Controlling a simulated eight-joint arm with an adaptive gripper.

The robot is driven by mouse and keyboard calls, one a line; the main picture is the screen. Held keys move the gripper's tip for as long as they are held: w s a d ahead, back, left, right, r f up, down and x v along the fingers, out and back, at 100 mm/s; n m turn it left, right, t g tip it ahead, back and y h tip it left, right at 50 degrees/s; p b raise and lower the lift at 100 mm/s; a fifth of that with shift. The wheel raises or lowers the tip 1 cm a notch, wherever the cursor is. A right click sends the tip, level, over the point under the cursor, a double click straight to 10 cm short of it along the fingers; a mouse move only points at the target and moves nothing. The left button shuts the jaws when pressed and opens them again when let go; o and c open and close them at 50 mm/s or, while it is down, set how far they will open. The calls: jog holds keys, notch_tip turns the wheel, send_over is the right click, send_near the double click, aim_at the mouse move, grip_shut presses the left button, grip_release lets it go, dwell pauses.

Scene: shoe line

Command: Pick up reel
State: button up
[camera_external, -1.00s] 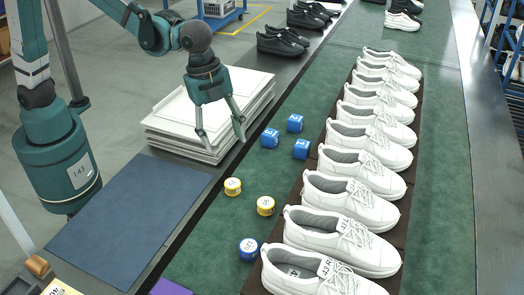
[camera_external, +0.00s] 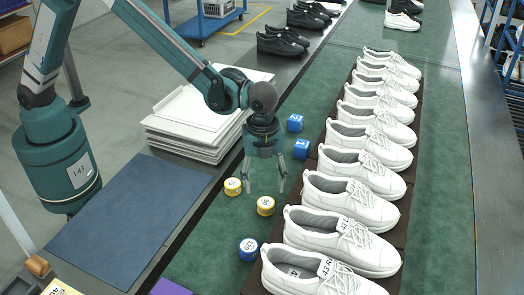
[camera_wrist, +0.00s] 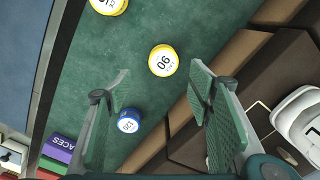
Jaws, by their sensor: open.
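Small round reels lie on the green mat. One yellow reel (camera_external: 265,206) has a white numbered top and also shows in the wrist view (camera_wrist: 163,61). A second yellow reel (camera_external: 233,187) lies to its left, cut by the top edge of the wrist view (camera_wrist: 108,4). A blue reel (camera_external: 248,249) lies nearer the camera and appears between the finger pads in the wrist view (camera_wrist: 128,121). My gripper (camera_external: 265,187) points down, open and empty, its fingertips just behind the nearer yellow reel in the picture. Their height above the mat is hard to tell.
A row of white shoes (camera_external: 345,205) runs along the right on a brown rack. White boards (camera_external: 185,150) are stacked at left, with a blue mat (camera_external: 130,215) in front.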

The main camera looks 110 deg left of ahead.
aim_at(266, 203)
jog(key=shift+w+a+f, duration=0.1)
jog(key=shift+w+f, duration=0.1)
jog(key=shift+f, duration=0.25)
jog(key=shift+w+a+f, duration=0.1)
jog(key=shift+w+f, duration=0.1)
jog(key=shift+f, duration=0.25)
jog(key=shift+f, duration=1.25)
jog(key=shift+f+b, duration=0.8)
jog(key=shift+f, duration=1.8)
jog(key=c, duration=1)
